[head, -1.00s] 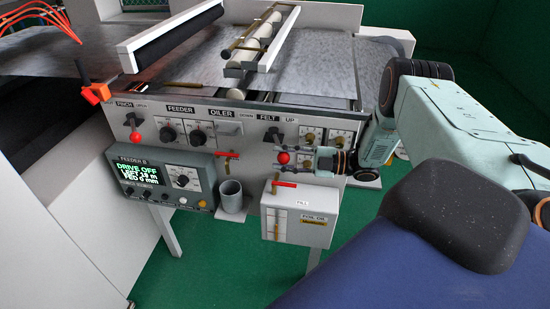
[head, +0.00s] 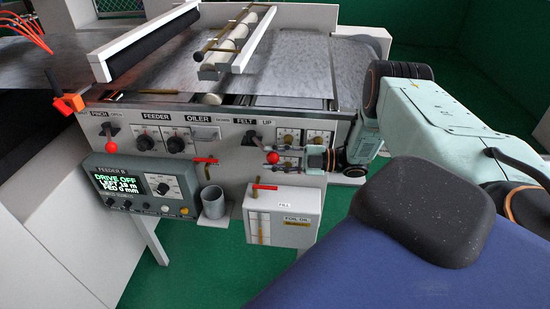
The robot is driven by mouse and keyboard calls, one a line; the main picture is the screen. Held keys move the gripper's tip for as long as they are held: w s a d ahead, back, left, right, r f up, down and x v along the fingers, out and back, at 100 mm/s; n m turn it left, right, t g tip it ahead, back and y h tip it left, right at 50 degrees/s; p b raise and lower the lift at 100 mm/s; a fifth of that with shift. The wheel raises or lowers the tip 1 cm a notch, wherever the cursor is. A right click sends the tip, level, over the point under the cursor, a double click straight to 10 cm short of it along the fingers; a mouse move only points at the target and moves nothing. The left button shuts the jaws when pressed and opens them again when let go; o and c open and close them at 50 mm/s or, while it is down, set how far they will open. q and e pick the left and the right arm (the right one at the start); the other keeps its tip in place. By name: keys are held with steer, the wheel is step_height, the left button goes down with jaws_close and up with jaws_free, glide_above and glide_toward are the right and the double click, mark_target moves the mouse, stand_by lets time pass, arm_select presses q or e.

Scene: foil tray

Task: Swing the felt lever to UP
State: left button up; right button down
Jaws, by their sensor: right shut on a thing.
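The felt lever has a dark pivot (head: 250,137) below the FELT and UP labels on the grey machine panel, and a red ball knob (head: 272,157). The knob lies below and to the right of the pivot, so the lever slants down to the right, with the UP label (head: 266,122) above. My right gripper (head: 276,157) comes in from the right and is shut on the red knob; its fingers partly cover the lever. My left gripper is not in view.
Gauges (head: 288,137) sit just above the right gripper. Below are a white oil box (head: 283,218) with a red-handled tap and a grey cup (head: 214,204). A control box (head: 143,184) reads DRIVE OFF. Another red-knobbed lever (head: 114,132) is at left.

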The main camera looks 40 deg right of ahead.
steer(key=c, duration=1)
jaws_free()
steer(key=shift+w+a, duration=0.1)
steer(key=shift+w, duration=0.05)
steer(key=shift+o, duration=0.2)
steer(key=shift+d, duration=0.2)
steer(key=v, duration=1.2)
